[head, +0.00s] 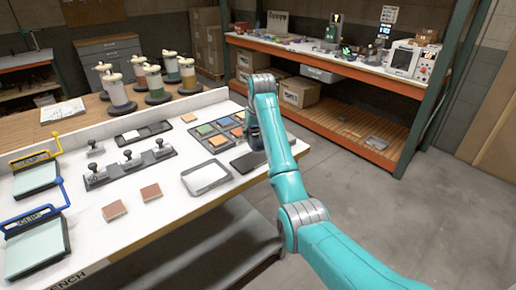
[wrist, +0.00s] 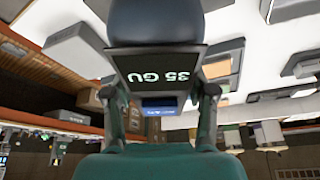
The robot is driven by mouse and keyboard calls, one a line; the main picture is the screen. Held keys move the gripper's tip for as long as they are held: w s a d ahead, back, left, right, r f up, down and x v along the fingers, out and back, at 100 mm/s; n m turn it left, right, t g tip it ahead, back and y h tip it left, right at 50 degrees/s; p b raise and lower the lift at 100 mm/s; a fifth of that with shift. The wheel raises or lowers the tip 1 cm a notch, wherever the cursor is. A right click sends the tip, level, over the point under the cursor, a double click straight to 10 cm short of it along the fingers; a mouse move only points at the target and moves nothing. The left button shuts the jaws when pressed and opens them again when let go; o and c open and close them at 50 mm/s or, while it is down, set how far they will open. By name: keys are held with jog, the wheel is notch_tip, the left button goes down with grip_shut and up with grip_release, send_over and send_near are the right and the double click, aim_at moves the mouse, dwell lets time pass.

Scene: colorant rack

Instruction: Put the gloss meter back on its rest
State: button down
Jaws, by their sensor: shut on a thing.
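The gloss meter (wrist: 156,68) fills the middle of the wrist view, a dark body with a display that reads "35 GU" upside down and a small blue label below. My gripper (wrist: 158,95) is shut on it, with a finger on each side. In the head view my gripper (head: 253,132) is mostly hidden behind my wrist, over the right end of the white bench. A flat dark pad (head: 246,162) lies on the bench just below it. It may be the rest, but I cannot tell. Whether the meter touches anything below is hidden.
A tray of coloured tiles (head: 218,132) lies left of my gripper. A white tray (head: 206,178), two reddish tiles (head: 150,192) and a dark rack with small metal pieces (head: 130,165) are on the bench. Floor on the right is clear.

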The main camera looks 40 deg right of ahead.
aim_at(256, 133)
jog(key=shift+a+f, duration=0.1)
jog(key=shift+f, duration=2.95)
jog(key=shift+c, duration=1.8)
grip_release()
jog(key=shift+f, duration=0.15)
jog(key=v, duration=1.2)
jog(key=shift+w, duration=0.1)
